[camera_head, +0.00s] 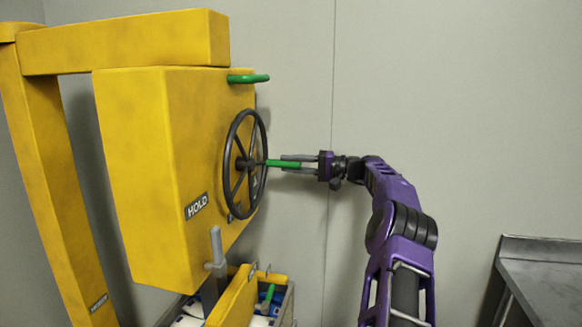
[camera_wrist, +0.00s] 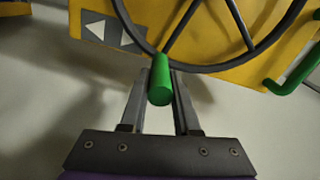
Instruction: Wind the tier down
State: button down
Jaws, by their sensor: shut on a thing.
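A dark spoked handwheel (camera_head: 237,165) stands on the side of a yellow housing (camera_head: 140,170). A green crank handle (camera_head: 283,163) sticks out from the wheel toward my gripper. My gripper (camera_head: 290,163) is level with it, its two fingers on either side of the handle. In the wrist view the green handle (camera_wrist: 160,80) lies between the fingers of my gripper (camera_wrist: 160,85), and the wheel rim (camera_wrist: 213,68) passes just beyond it. The gripper is shut on the handle. The tier itself cannot be made out for certain.
A second green handle (camera_head: 248,78) is fixed near the housing's top. A plate marked HOLD (camera_head: 196,206) is on the housing. Below stands a grey lever (camera_head: 216,250) beside a yellow-edged crate (camera_head: 235,298). A metal table (camera_head: 545,275) is at right. Bare wall lies behind my arm.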

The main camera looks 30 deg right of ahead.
jog(key=shift+a+r, duration=0.15)
jog(key=shift+r, duration=0.1)
jog(key=c, duration=0.7)
grip_release()
jog(key=shift+s, duration=0.15)
jog(key=shift+o, duration=0.2)
jog(key=shift+f, duration=0.1)
jog(key=shift+s+d, duration=0.2)
jog(key=shift+d, duration=0.1)
jog(key=p+v, duration=0.2)
jog(key=v, duration=1.4)
jog(key=shift+s+d+p, duration=0.2)
jog(key=shift+s+p, duration=0.1)
jog(key=shift+p, duration=0.1)
